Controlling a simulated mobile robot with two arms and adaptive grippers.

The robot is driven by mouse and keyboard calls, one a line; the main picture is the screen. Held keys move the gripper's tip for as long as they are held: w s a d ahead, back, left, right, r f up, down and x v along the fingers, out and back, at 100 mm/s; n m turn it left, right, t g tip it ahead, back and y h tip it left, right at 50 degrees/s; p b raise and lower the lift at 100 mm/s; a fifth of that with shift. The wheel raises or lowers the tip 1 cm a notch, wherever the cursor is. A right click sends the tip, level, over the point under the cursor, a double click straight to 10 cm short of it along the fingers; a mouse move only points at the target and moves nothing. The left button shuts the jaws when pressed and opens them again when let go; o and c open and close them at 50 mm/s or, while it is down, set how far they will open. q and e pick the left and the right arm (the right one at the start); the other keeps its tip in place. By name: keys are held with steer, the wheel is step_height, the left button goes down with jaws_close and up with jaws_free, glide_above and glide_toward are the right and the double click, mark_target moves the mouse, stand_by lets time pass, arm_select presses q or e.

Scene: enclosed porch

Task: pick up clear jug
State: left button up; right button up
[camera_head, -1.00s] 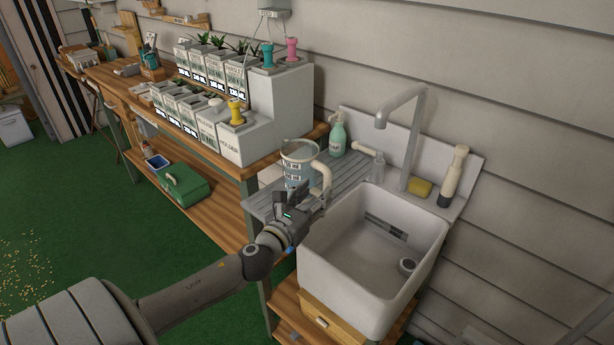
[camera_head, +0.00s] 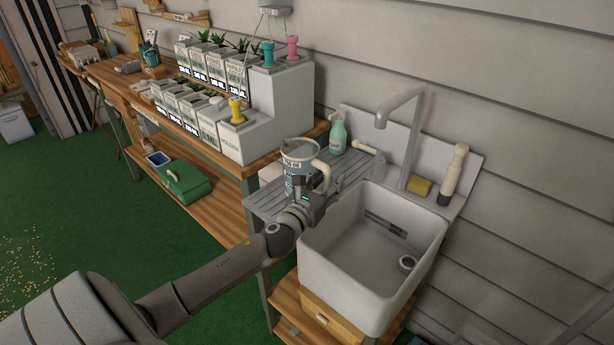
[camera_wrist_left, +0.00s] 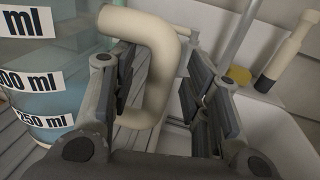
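The clear jug (camera_head: 299,150) stands on the ribbed grey drainboard, left of the sink. It has a cream handle (camera_head: 324,176), white volume labels and bluish contents. In the left wrist view the jug (camera_wrist_left: 45,85) fills the left side, and its handle (camera_wrist_left: 158,45) comes down between the two fingers. My left gripper (camera_head: 318,196) is at the handle and hides the lower part of the jug in the head view. In the wrist view the gripper (camera_wrist_left: 160,105) is open, with visible gaps beside the handle. My right gripper is not in view.
The white sink (camera_head: 345,262) is just right of the gripper. Behind it are a tap (camera_head: 414,140), a green soap bottle (camera_head: 338,137), a yellow sponge (camera_head: 420,187) and a cream-handled brush (camera_head: 453,175). A workbench with several labelled white boxes (camera_head: 225,135) stands left.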

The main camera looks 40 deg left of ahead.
arm_select(q)
jaws_close()
steer(key=shift+r, duration=0.1)
